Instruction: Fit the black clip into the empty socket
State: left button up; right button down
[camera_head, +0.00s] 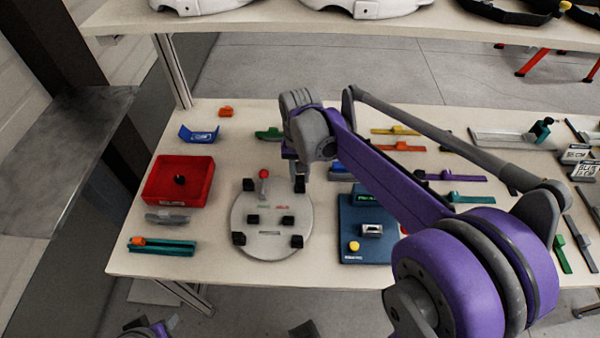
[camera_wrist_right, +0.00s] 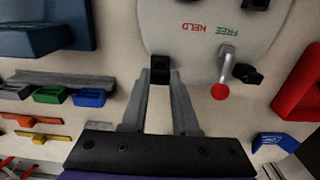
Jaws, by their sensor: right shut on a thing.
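My right gripper (camera_head: 299,180) reaches down at the far right edge of a round light grey plate (camera_head: 270,205). It is shut on a black clip (camera_wrist_right: 160,69), seen between the two grey fingertips (camera_wrist_right: 161,78) in the right wrist view. The clip is at the plate's rim; I cannot tell whether it is seated in a socket. Several other black blocks stand on the plate, one at its front left (camera_head: 238,238). A lever with a red ball (camera_head: 264,173) stands at the plate's back, near printed words "HELD" and "FREE".
A red bin (camera_head: 160,195) with a small black thing (camera_head: 180,180) inside stands left of the plate. A dark blue fixture (camera_head: 350,258) stands close on the right. Several coloured parts lie around the table (camera_head: 215,265). A shelf (camera_head: 250,22) with white shells runs above the back.

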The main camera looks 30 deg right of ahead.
aim_at(300, 179)
jog(key=shift+f+b, duration=0.7)
jog(key=shift+f, duration=0.5)
dwell(0.4)
jog(key=c, duration=0.6)
grip_release()
notch_tip(300, 179, up, 11)
jog(key=shift+f+p, duration=0.1)
jog(key=shift+p, duration=0.6)
jog(key=shift+s+a, duration=0.2)
jog(key=shift+s, duration=0.15)
jog(key=s+a+f+n+t+p, duration=0.2)
jog(key=s+a+n+p, duration=0.1)
jog(key=s, duration=0.4)
jog(key=s+a+f+n+t+p, duration=0.2)
jog(key=s+a+n+t+p, duration=0.1)
jog(key=s, duration=0.5)
jog(key=shift+a+f, duration=0.2)
